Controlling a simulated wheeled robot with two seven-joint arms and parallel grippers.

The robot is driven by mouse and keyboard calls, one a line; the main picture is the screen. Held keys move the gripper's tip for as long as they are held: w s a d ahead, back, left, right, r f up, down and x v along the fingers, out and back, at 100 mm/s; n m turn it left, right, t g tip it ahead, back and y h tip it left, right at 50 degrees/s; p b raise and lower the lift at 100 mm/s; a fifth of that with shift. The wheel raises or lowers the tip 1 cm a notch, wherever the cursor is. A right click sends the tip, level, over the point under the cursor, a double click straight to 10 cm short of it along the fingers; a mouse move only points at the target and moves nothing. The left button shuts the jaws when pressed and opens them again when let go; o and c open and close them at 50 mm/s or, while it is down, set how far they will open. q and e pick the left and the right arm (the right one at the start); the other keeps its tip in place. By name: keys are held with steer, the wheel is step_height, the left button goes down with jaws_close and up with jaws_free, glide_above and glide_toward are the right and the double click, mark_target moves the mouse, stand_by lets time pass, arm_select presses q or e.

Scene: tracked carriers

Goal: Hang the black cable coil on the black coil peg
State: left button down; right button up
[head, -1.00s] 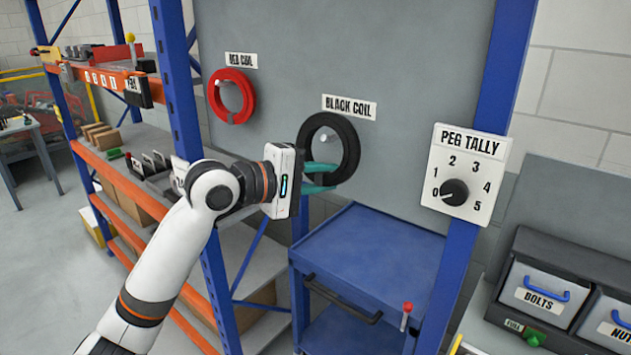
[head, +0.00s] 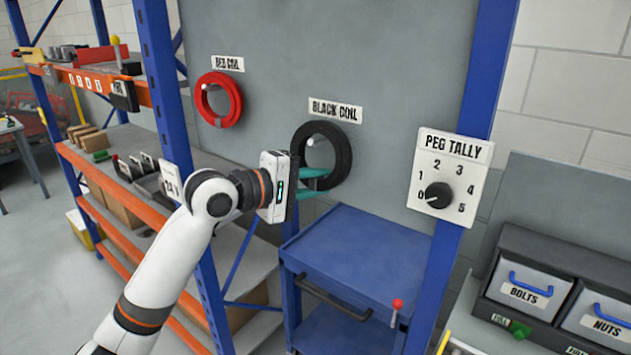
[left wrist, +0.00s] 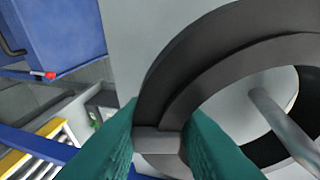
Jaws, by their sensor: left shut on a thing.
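The black cable coil (head: 344,155) is upright in front of the grey panel, below the "BLACK COIL" label (head: 335,110). My left gripper (head: 318,178) is shut on the coil's lower left part. In the left wrist view the coil (left wrist: 178,75) is pinched between the teal fingers (left wrist: 160,138). The black coil peg (head: 310,142) shows inside the coil's opening, at its upper left. In the left wrist view the peg (left wrist: 285,125) runs as a pale rod through the opening. Whether the coil touches the peg, I cannot tell. My right gripper is not in view.
A red coil (head: 235,100) hangs on its own peg to the left. A blue cart (head: 360,248) stands below the black coil. A blue post with the "PEG TALLY" dial (head: 438,195), pointing at 0, is to the right. Shelves (head: 105,185) are at left.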

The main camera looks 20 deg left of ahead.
arm_select(q)
steer(key=shift+r, duration=0.1)
steer(key=c, duration=1.1)
jaws_free()
